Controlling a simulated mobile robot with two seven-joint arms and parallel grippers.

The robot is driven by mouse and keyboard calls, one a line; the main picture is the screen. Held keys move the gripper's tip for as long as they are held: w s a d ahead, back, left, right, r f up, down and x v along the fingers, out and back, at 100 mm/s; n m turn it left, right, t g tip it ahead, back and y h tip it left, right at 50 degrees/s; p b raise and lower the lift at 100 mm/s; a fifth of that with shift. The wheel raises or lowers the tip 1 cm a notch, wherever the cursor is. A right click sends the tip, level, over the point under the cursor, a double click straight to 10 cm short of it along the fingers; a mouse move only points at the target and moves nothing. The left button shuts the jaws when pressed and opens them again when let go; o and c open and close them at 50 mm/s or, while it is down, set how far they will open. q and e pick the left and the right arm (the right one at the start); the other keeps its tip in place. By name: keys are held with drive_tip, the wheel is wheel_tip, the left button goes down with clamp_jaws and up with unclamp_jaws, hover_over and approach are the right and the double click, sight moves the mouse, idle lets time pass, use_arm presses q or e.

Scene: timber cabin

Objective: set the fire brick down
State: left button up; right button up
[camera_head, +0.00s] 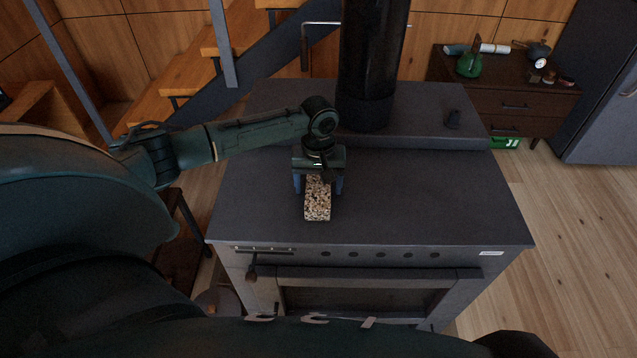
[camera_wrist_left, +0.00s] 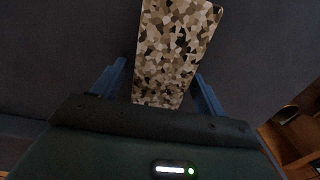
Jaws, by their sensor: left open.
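The fire brick (camera_head: 317,203) is a speckled tan, brown and black block on the dark flat top of the stove (camera_head: 430,195). My left gripper (camera_head: 319,186) is over its far end, with one blue finger on each side of it. In the left wrist view the brick (camera_wrist_left: 178,50) lies between the two open fingers (camera_wrist_left: 158,88), with a gap showing beside them. The brick looks to be resting on the stove top; its underside is hidden. My right gripper is not in view.
A black stovepipe (camera_head: 372,60) rises just behind my left gripper. The stove top is clear to the right. A dark cabinet (camera_head: 505,90) with a green kettle (camera_head: 469,66) stands at the back right.

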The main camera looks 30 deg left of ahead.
sight(318, 181)
use_arm(q)
wheel_tip(318, 181, up, 12)
idle(0.5)
drive_tip(key=shift+r, duration=0.1)
